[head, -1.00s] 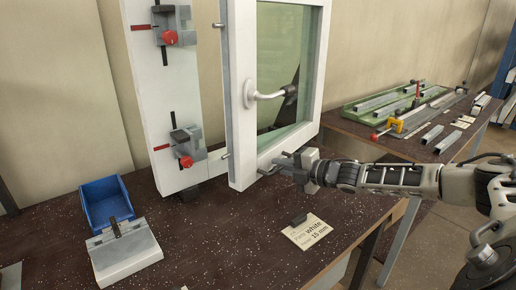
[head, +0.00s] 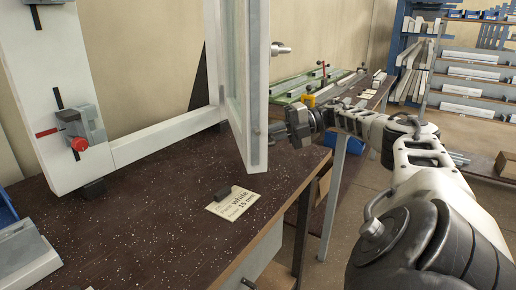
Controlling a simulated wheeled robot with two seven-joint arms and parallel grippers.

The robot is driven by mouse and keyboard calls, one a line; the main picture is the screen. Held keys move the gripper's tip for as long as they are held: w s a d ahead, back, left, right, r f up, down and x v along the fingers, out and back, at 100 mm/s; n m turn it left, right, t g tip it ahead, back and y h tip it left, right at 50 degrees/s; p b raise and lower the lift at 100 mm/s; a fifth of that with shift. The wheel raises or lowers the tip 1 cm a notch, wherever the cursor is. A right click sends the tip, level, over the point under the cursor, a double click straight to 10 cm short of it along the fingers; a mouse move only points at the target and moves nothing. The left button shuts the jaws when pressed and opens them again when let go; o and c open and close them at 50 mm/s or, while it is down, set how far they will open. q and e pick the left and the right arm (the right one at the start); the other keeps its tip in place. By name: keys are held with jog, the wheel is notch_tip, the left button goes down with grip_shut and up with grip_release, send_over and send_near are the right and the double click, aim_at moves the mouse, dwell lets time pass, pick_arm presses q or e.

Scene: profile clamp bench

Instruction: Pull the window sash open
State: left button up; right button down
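The white window sash (head: 258,95) stands swung out from its frame, its edge towards me and its glass seen at a steep slant. The white frame's left post (head: 62,110) and bottom rail (head: 165,145) stand on the bench, with the opening between post and sash. A metal part (head: 280,48), apparently the handle, sticks out from the sash's right side. My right gripper (head: 274,129) is low beside the sash's right side; I cannot tell whether it touches. Its fingers are partly hidden and their opening is unclear. My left gripper is out of view.
A clamp with a red knob (head: 80,130) sits on the left post. A label card (head: 233,203) lies near the front of the dark bench (head: 150,235). A second table with profiles (head: 325,85) and a rack (head: 470,85) stand behind my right arm.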

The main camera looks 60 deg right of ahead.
jog(key=shift+s+d+r, duration=0.1)
jog(key=shift+d+r, duration=0.15)
jog(key=shift+d, duration=0.2)
jog(key=c, duration=1.6)
grip_release()
jog(key=shift+c, duration=0.2)
jog(key=shift+f, duration=0.1)
jog(key=shift+a, duration=0.1)
